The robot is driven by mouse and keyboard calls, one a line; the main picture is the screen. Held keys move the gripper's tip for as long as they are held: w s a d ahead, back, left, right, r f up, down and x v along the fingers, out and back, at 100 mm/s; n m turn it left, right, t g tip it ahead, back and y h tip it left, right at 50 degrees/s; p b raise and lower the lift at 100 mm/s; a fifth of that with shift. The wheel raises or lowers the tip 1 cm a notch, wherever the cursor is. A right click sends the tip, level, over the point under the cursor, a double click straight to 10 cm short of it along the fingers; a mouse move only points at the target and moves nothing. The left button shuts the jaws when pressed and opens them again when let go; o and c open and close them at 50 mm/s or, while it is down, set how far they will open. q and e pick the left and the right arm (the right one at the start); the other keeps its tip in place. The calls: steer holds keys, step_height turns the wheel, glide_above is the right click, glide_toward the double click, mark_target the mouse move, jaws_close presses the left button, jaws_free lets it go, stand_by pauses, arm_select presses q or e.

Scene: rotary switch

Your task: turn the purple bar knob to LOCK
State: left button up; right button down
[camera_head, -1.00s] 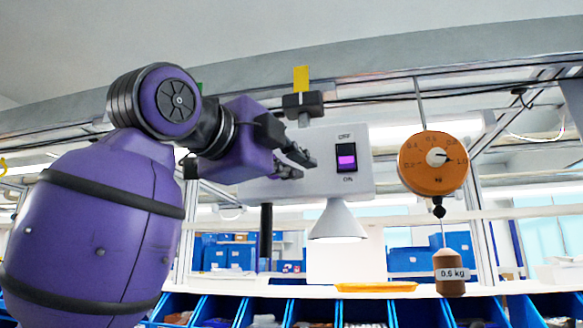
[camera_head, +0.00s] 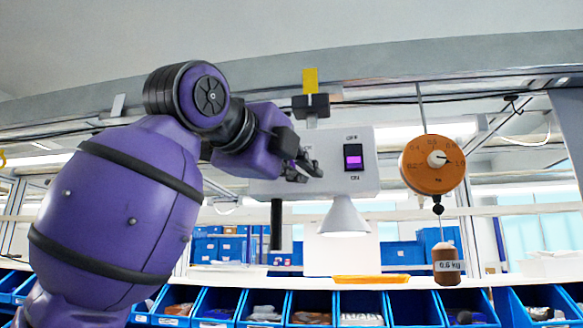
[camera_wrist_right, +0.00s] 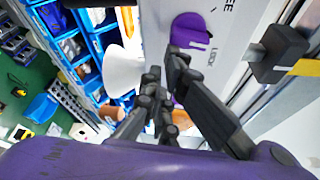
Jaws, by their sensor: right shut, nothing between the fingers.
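The purple knob (camera_wrist_right: 188,30) shows in the right wrist view as a rounded purple shape on the grey panel, partly covered by a finger. LOCK is printed just below it; the end of another word, "EE", shows above. A pale mark lies on the knob's side towards LOCK; its exact setting is unclear. My right gripper (camera_head: 305,170) is shut and empty in front of the panel (camera_head: 270,187), left of the rocker switch. Its fingers (camera_wrist_right: 164,72) reach to the knob's lower edge; contact cannot be told. In the head view the knob is hidden behind the gripper.
A rocker switch (camera_head: 353,157), marked OFF and ON, glows purple on the panel. A white lamp (camera_head: 343,216) hangs below. An orange dial scale (camera_head: 432,164) with a brown weight (camera_head: 446,265) hangs to the right. Blue bins (camera_head: 263,305) line the bottom.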

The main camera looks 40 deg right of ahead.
steer(key=shift+w+a+f+m, duration=0.1)
steer(key=shift+f+m, duration=0.05)
steer(key=shift+m, duration=0.35)
steer(key=shift+w+f+m+y, duration=0.1)
steer(key=shift+f+m+y, duration=0.05)
steer(key=shift+m+y, duration=0.2)
steer(key=shift+w+f+m+y, duration=0.15)
steer(key=shift+f+m+y, duration=0.15)
steer(key=shift+m, duration=0.45)
steer(key=shift+w, duration=0.1)
steer(key=shift+w+a+m+y, duration=0.2)
steer(key=shift+m+y, duration=0.05)
steer(key=shift+m, duration=0.45)
arm_select(q)
steer(key=shift+d, duration=0.25)
arm_select(e)
steer(key=shift+w+a+f, duration=0.1)
steer(key=shift+f, duration=0.05)
arm_select(q)
steer(key=shift+a, duration=0.15)
arm_select(e)
steer(key=shift+w, duration=0.1)
steer(key=shift+a+f, duration=0.1)
